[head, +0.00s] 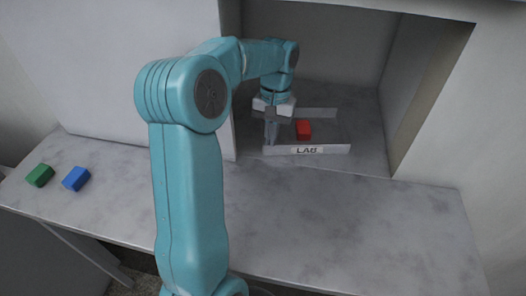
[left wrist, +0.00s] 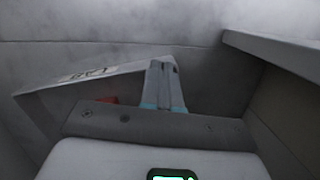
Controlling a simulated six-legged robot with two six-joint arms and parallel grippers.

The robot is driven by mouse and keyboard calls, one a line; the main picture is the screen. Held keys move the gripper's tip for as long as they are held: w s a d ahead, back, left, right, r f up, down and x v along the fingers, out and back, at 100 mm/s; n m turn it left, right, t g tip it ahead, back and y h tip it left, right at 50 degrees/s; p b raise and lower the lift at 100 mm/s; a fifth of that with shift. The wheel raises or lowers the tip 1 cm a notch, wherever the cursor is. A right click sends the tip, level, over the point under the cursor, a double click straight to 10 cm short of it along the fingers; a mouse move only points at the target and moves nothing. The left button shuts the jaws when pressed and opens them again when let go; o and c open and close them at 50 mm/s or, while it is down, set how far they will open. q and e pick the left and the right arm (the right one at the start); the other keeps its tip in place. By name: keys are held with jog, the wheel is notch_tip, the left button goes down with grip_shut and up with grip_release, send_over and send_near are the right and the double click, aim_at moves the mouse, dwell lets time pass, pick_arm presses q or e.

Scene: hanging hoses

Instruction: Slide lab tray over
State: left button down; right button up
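The lab tray (head: 335,150) is a low, light grey tray with a "LAB" label on its front wall. It sits on the marble surface at the mouth of a wall recess, and a red block (head: 303,128) lies inside it. My left gripper (head: 271,132) points down at the tray's left end. In the left wrist view its fingers (left wrist: 164,86) look closed together, beside the end of the labelled wall of the tray (left wrist: 115,70). Whether they touch the tray I cannot tell. The gripper hides part of the tray's left end. My right gripper is not in view.
A green block (head: 40,175) and a blue block (head: 76,179) lie on the counter (head: 340,225) at the left. A pale panel (head: 110,75) stands left of the recess, and the recess's side wall (head: 430,90) is at the right. The counter in front of the tray is clear.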

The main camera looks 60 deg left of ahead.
pick_arm(q)
jog(key=shift+w+a+r, duration=0.15)
jog(key=shift+r, duration=0.2)
jog(key=shift+f, duration=0.1)
jog(key=shift+p, duration=0.35)
jog(key=p, duration=0.2)
send_over(283, 126)
jog(key=shift+a, duration=0.1)
jog(key=shift+w+a, duration=0.1)
jog(key=shift+r, duration=0.2)
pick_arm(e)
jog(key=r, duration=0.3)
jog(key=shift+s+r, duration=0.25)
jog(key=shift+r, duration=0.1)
